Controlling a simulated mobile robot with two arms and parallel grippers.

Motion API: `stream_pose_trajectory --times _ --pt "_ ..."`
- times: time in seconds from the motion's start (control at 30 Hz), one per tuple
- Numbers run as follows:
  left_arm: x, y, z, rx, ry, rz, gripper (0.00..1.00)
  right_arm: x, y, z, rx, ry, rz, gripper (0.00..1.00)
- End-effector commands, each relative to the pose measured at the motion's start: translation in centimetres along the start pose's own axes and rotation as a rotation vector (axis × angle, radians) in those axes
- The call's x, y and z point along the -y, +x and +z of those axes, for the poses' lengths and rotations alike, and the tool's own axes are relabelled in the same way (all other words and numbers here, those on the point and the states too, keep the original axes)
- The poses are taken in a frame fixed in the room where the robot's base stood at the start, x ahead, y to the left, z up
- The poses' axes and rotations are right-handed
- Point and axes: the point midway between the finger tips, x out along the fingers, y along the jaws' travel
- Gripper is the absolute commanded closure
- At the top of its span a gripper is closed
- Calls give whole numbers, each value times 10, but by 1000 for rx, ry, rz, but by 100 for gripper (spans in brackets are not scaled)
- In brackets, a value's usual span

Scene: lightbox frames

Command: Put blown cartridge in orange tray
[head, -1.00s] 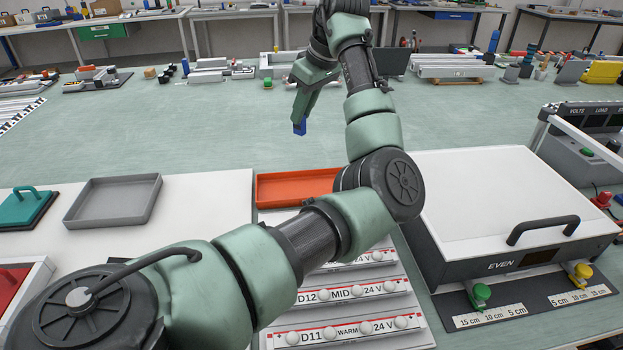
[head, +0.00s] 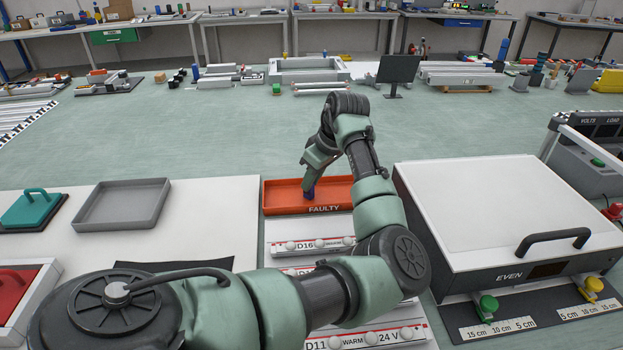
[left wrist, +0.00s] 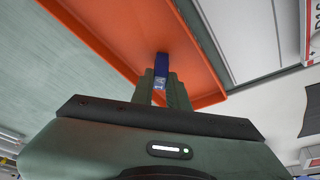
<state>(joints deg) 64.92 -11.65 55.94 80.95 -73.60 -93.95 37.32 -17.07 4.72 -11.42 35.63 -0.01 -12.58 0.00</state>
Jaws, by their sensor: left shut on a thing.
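The orange tray (head: 283,198), labelled FAULTY, lies past the front racks, left of the white-topped EVEN box. My left gripper (head: 310,186) points down over the tray, shut on a small dark blue cartridge (head: 309,194). The left wrist view shows the blue cartridge (left wrist: 161,66) between the fingers (left wrist: 160,84), with the orange tray (left wrist: 110,30) behind it. I cannot tell whether the cartridge touches the tray floor. The tray looks empty where it shows. My right gripper is not in view.
Racks labelled D16 (head: 318,243) and D11 WARM (head: 360,339) lie in front of the tray, partly hidden by my arm. A grey empty tray (head: 123,205) stands to the left. The EVEN box (head: 490,215) stands close on the right.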

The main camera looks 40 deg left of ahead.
Motion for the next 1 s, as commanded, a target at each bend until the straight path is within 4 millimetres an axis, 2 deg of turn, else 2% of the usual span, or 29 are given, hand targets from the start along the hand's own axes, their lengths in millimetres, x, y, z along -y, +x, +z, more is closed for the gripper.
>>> stream_pose_trajectory --times 0.27,0.3,0.37,0.67,0.77,0.87,1.0 --pt "0 1 0 0 0 0 100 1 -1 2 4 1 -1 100" --pt "0 1 0 0 0 1 76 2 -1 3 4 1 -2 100" --pt "0 1 0 0 0 1 63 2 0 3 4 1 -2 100" --pt "0 0 0 -1 -1 1 63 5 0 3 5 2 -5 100" --pt "-1 -6 -1 -1 -1 3 63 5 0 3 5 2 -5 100" --pt "-1 -19 -1 -1 -1 4 63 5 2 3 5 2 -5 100" --pt "-1 -48 -1 -2 -2 5 63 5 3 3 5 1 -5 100"
